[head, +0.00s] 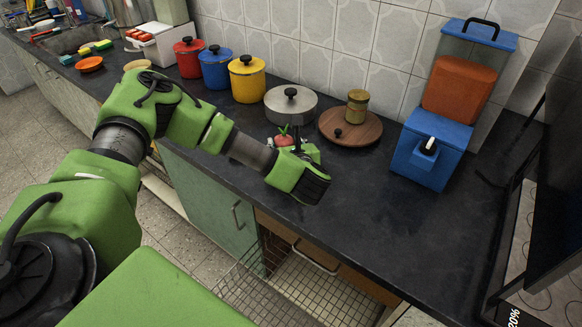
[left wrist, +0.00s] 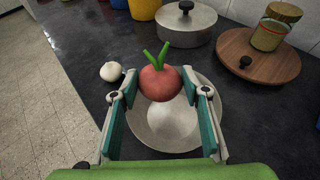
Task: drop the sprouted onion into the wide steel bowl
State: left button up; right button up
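The sprouted onion (left wrist: 160,83) is round and red with green shoots on top. It also shows in the head view (head: 284,140), near the counter's front. My left gripper (left wrist: 160,88) has a finger on each side of it, and both fingertips appear to touch it. The wide steel bowl (left wrist: 165,142) is a shallow pale round shape below the onion in the left wrist view. The onion appears above the bowl, but the exact height is unclear. In the head view my left gripper (head: 287,145) hides most or all of the bowl. My right gripper is not in view.
A white bulb (left wrist: 110,71) lies left of the bowl. A lidded steel pot (head: 290,104) and a round wooden board (head: 350,128) with a jar (head: 357,106) stand behind. A blue dispenser (head: 430,150) stands right. The counter's front right is clear.

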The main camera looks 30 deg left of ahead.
pick_arm(q)
jog(key=o, duration=0.3)
jog(key=shift+o, duration=0.2)
jog(key=shift+d, duration=0.1)
jog(key=v, duration=1.2)
jog(key=shift+s+f, duration=0.1)
